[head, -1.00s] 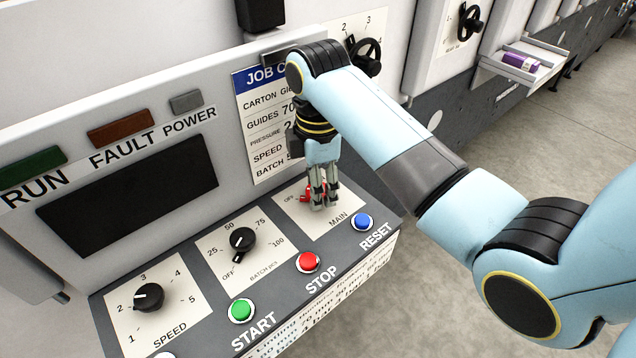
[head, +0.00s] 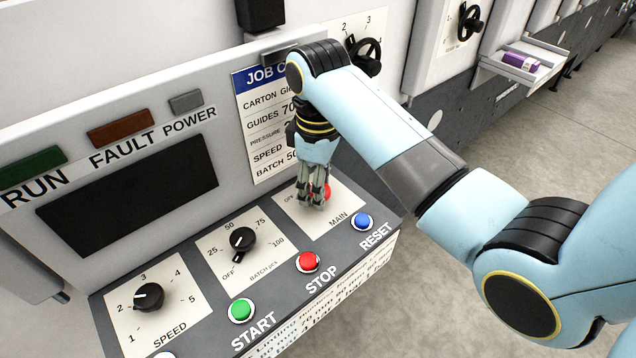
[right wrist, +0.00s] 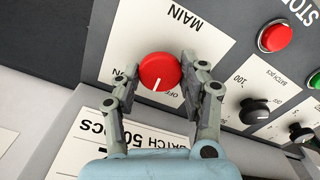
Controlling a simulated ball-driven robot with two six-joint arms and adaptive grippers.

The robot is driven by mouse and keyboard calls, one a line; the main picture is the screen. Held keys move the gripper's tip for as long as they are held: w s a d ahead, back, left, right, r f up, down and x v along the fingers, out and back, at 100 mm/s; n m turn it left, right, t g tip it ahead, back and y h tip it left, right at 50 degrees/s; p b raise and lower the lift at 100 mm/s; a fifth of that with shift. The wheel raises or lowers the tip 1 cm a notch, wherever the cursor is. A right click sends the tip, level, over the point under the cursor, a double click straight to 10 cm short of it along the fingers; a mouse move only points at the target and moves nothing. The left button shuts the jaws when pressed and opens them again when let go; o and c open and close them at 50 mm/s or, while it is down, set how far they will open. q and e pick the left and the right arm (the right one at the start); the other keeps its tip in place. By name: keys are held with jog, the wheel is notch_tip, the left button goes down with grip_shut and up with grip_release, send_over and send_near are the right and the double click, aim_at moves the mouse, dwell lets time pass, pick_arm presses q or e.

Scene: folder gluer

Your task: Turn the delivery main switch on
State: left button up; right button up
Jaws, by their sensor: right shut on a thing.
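The main switch is a red round knob (right wrist: 158,69) on a white plate marked MAIN (head: 338,217), at the right end of the sloping console. In the right wrist view its white pointer line lies between the OFF and ON marks, nearer OFF. My right gripper (head: 313,198) is shut on this knob, with a finger on either side of it. In the head view the fingers hide most of the knob, and only a red part shows at their right. My left gripper is out of view.
The batch knob (head: 242,240) and speed knob (head: 148,297) sit to the left. Green START (head: 240,310), red STOP (head: 308,262) and blue RESET (head: 363,222) buttons line the front edge. The RUN, FAULT and POWER lamps and the display (head: 130,195) look dark.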

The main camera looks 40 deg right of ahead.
jog(key=m, duration=0.5)
jog(key=shift+m, duration=0.3)
jog(key=m, duration=0.4)
jog(key=shift+m, duration=0.3)
jog(key=o, duration=1.2)
notch_tip(320, 180, up, 8)
jog(key=shift+f, duration=0.2)
jog(key=shift+f, duration=0.1)
